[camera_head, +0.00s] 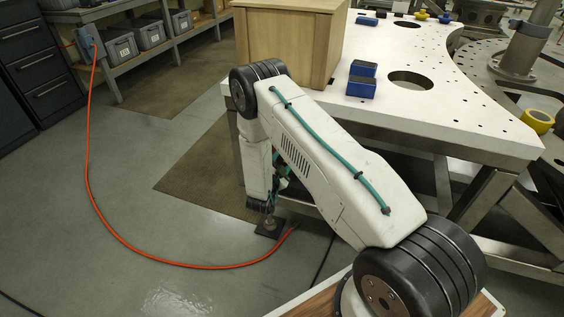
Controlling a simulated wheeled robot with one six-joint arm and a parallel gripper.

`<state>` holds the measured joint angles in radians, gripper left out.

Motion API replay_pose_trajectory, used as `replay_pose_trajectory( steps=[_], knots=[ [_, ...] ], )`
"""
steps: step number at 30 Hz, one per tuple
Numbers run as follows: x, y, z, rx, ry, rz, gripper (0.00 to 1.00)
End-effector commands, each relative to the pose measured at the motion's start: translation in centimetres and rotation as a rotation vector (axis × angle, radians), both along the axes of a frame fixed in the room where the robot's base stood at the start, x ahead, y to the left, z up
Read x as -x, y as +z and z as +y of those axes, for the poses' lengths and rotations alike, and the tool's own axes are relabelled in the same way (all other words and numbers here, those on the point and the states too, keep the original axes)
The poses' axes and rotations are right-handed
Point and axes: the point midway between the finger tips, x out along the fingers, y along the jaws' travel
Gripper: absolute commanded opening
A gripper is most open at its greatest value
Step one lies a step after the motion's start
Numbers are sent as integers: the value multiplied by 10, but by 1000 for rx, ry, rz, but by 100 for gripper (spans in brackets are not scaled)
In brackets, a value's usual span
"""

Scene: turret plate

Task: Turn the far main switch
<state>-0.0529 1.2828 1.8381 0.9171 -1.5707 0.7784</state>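A small blue-grey box (88,42) is fixed to the near end of the grey shelving at the upper left, and the orange cable runs from it. It may be the main switch, but I cannot make out a knob or its setting. No other switch is clearly visible. My white arm reaches from the lower right to a dark elbow near the wooden box, then hangs down beside the white table. My gripper (264,207) seems to be at the low end of the arm, small and dark, far from the blue-grey box. Its fingers are not clear.
The orange cable (92,190) loops across the floor left of my arm. Dark drawers (38,65) stand far left. Grey floor with brown mats (205,165) lies open between.

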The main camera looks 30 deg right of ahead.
Motion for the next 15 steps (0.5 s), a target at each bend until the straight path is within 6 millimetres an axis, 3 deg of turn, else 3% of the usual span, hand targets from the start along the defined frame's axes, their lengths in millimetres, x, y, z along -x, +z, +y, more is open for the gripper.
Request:
replay_pose_trajectory(
  steps=[12, 13, 15],
  knots=[
    [0, 0, 0, -5, 1, -7, 29],
    [0, 0, 0, -5, 1, -7, 60],
    [0, 0, 0, -4, 1, -6, 74]
  ],
)
